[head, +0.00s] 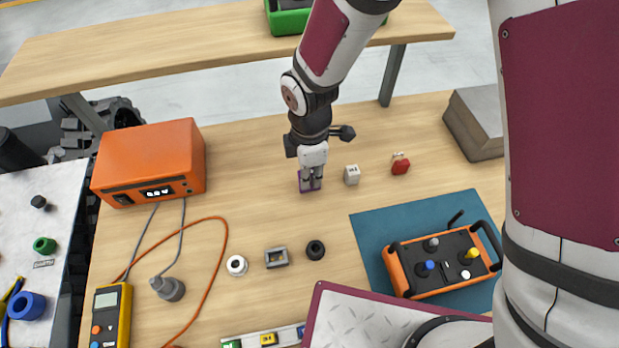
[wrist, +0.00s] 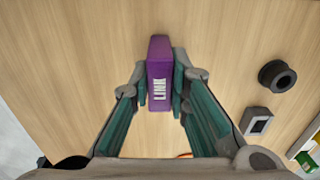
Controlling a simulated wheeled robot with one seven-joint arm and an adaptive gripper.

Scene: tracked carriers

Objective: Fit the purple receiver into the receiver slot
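The purple receiver (wrist: 159,75) is a small box with white "LINK" lettering. In the wrist view it stands between my two fingertips, and the pads appear to touch both sides. In the head view my gripper (head: 311,181) points down over the bench, and parts of the purple receiver (head: 303,187) show around the fingers. My gripper (wrist: 160,88) appears closed on it. Whether the receiver rests on the wood or is just above it I cannot tell. I cannot make out the receiver slot in either view.
A white cube (head: 352,175) and a red padlock-like piece (head: 400,164) sit right of my gripper. An orange box (head: 150,163) stands left. An orange remote control (head: 443,262) lies on a teal mat (head: 370,228). A grey frame (head: 276,258) and black ring (head: 315,250) lie nearer.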

